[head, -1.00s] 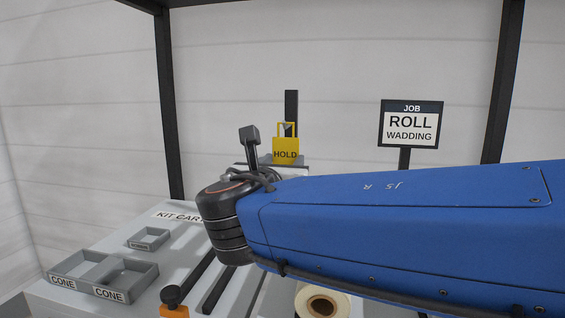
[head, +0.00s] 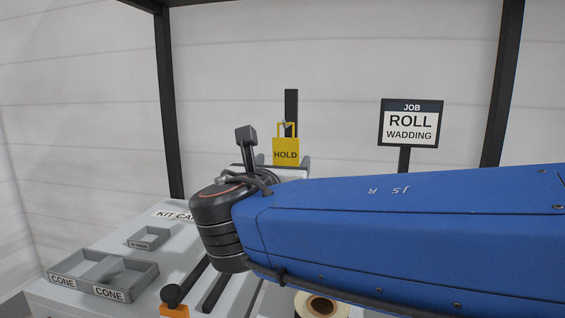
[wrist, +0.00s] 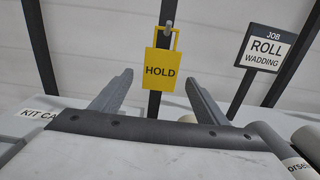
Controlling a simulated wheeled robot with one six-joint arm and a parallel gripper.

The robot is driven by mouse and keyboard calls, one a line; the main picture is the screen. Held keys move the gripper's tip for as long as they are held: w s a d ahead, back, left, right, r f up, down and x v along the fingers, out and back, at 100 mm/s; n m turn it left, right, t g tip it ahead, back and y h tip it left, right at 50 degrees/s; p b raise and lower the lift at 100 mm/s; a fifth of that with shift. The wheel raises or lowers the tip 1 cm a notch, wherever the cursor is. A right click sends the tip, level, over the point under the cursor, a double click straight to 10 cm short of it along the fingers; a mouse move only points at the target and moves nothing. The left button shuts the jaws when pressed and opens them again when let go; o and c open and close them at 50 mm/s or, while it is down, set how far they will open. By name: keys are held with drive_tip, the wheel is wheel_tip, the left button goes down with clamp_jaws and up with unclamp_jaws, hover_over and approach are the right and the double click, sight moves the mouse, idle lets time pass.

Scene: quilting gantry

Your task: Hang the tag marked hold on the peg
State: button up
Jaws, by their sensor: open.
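The yellow tag marked HOLD (head: 286,153) hangs upright at the dark post (head: 291,104) in the head view. In the wrist view the tag (wrist: 159,70) has its loop around the grey peg (wrist: 168,27), which sticks out from the post. My gripper (wrist: 158,88) is open. Its two fingers stand wide apart, one to each side of the tag in the picture, with clear gaps between them and the tag. Nothing is held. In the head view my gripper (head: 283,163) is partly hidden behind my blue arm.
A JOB ROLL WADDING sign (head: 411,124) stands to the right of the post. At the left, cone trays (head: 125,268) and a small tray (head: 150,238) sit on the kit cart. Rolls (wrist: 270,138) lie at the right in the wrist view.

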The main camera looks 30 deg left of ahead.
drive_tip(key=v, duration=1.6)
drive_tip(key=shift+d, duration=0.15)
